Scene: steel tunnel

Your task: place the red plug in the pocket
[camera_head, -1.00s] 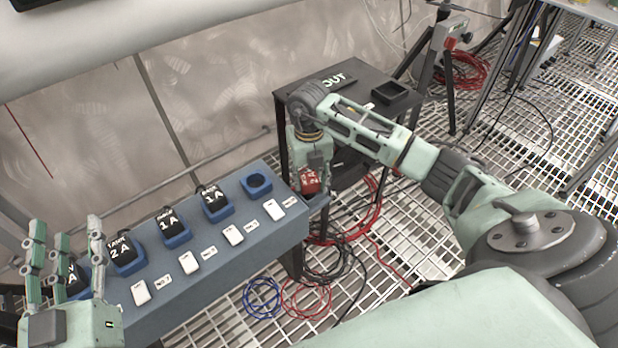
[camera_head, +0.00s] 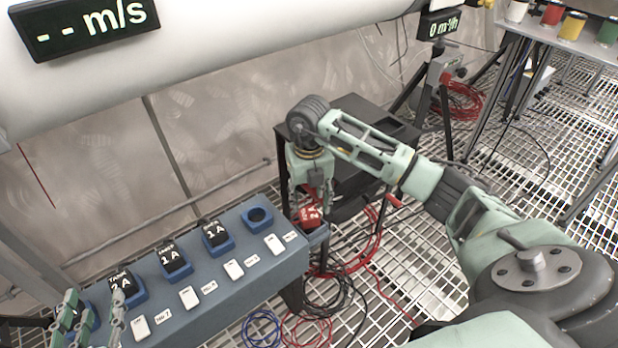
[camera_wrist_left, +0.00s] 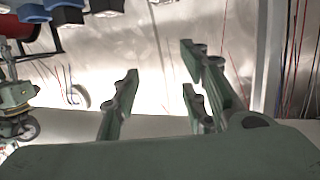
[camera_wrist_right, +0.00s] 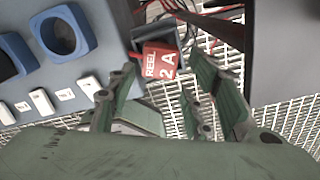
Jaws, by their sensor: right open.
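The red plug (camera_head: 308,216), marked "REEL 2 A" in the right wrist view (camera_wrist_right: 160,62), sits tilted in the mouth of a small blue-grey pocket (camera_head: 318,237) at the right end of the blue panel. The pocket's rim also shows in the right wrist view (camera_wrist_right: 182,47). How deep the plug sits is hidden. My right gripper (camera_head: 318,196) is open close above the plug, its fingers spread on either side in the right wrist view (camera_wrist_right: 152,88). My left gripper (camera_head: 88,312) is open and empty by the panel's left end; its spread fingers show in the left wrist view (camera_wrist_left: 158,82).
The panel (camera_head: 222,285) holds black plugs (camera_head: 172,256) in blue sockets, white switches (camera_head: 189,297) and an empty round socket (camera_head: 258,216). A black table (camera_head: 395,125) stands behind my right arm. Cables (camera_head: 320,325) lie on the grated floor.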

